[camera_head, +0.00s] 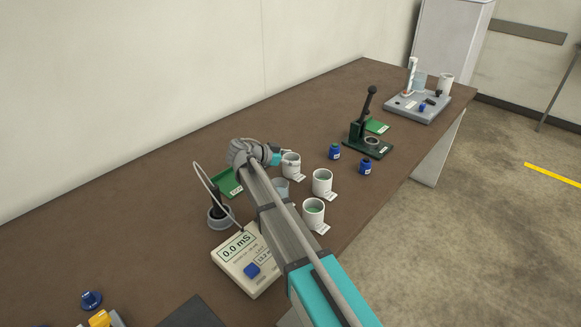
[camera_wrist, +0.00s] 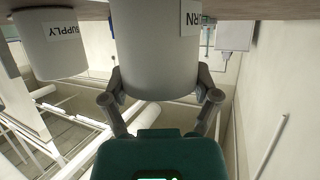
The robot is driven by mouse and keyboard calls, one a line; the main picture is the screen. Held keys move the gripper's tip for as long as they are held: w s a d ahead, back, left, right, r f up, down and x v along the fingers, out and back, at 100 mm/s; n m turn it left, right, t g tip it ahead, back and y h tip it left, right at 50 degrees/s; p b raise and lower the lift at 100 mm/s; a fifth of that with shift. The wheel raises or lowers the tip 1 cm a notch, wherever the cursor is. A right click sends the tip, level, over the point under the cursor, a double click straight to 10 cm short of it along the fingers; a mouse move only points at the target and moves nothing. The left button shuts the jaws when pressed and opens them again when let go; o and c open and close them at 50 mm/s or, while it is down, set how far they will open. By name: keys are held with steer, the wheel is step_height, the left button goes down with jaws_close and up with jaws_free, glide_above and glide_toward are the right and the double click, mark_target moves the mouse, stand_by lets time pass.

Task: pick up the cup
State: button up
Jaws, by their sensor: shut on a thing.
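A white cup (camera_wrist: 155,45) with a label ending in "RN" fills the middle of the wrist view, where the scene appears upside down. My gripper (camera_wrist: 162,94) has one finger on each side of this cup and is shut on it. In the head view, the held cup (camera_head: 291,166) is just right of my gripper (camera_head: 280,158), with a small tag in front. My arm partly covers this area. Whether the cup touches the table is unclear. A second white cup (camera_wrist: 52,45) labelled "SUPPLY" stands beside it in the wrist view, apart from my fingers.
Two white cups with greenish contents (camera_head: 322,183) (camera_head: 313,213) and a clear beaker (camera_head: 281,187) stand close by. Blue-capped bottles (camera_head: 334,152), a green press (camera_head: 367,144) and a grey tray (camera_head: 418,108) are farther right. A meter (camera_head: 247,268) sits beside my arm. The back-left table is clear.

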steer(key=shift+r+p, duration=0.4)
steer(key=shift+p, duration=0.05)
steer(key=shift+r+p, duration=1.2)
steer(key=s+d+r+p, duration=0.9)
steer(key=d, duration=0.1)
steer(key=shift+d+r+p, duration=0.25)
steer(key=shift+r+p, duration=0.1)
stand_by(0.4)
steer(key=shift+d, duration=0.1)
stand_by(0.4)
steer(key=shift+r, duration=0.1)
stand_by(0.3)
step_height(320, 180, up, 3)
steer(key=p, duration=0.3)
steer(key=shift+s, duration=0.2)
stand_by(0.7)
